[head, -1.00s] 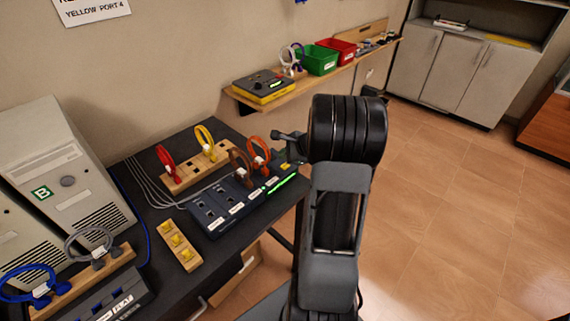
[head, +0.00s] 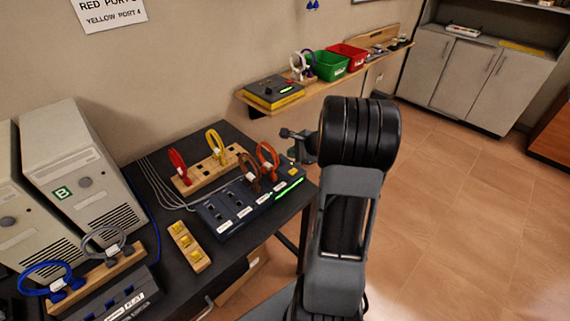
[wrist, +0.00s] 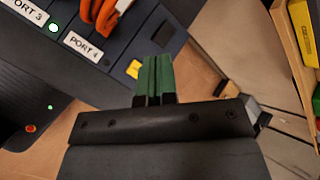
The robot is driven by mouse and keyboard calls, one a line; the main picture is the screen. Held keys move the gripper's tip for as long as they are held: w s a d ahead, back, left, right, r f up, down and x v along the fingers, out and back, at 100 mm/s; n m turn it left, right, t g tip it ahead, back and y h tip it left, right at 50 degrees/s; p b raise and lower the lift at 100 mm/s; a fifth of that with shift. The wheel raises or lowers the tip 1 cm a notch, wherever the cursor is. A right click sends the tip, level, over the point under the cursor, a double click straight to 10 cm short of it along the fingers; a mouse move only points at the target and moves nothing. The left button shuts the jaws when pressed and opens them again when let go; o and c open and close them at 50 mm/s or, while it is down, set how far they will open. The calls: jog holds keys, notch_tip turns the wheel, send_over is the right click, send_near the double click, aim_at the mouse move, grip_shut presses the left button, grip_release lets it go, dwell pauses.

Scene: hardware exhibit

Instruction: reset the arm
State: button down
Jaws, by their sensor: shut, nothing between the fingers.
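My arm rises at the center right of the head view, folded over, with my gripper (head: 294,146) reaching left toward the table's right edge. In the wrist view my gripper (wrist: 156,80) shows two green fingers pressed together with nothing between them. The fingertips appear beside the right end of the dark port box (head: 240,205), close to its yellow button (wrist: 134,69). I cannot tell the exact gap to the box. An orange cable loop (head: 267,160) stands at the port box near the PORT 4 label, and a brown loop (head: 248,172) stands beside it.
A wooden rack (head: 205,180) holds a red and a yellow loop behind the box. A wooden block with yellow pieces (head: 190,247) lies in front. Computer towers (head: 88,180) stand left. A wall shelf (head: 315,92) carries a yellow-black device and green and red bins. Floor to the right is clear.

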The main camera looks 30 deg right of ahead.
dwell(0.3)
jog(key=s+a+r+n+g+h, duration=0.1)
jog(key=s+a+r+n, duration=0.3)
jog(key=s+a+n, duration=0.4)
jog(key=s+a+r+n+g+h, duration=0.2)
jog(key=s+a+n, duration=0.7)
jog(key=a+n, duration=0.5)
jog(key=shift+s+a+r+n+g, duration=0.25)
jog(key=shift+a+r+n+g, duration=0.25)
jog(key=shift+r+g, duration=0.45)
jog(key=shift+a+f, duration=0.1)
jog(key=shift+a, duration=0.05)
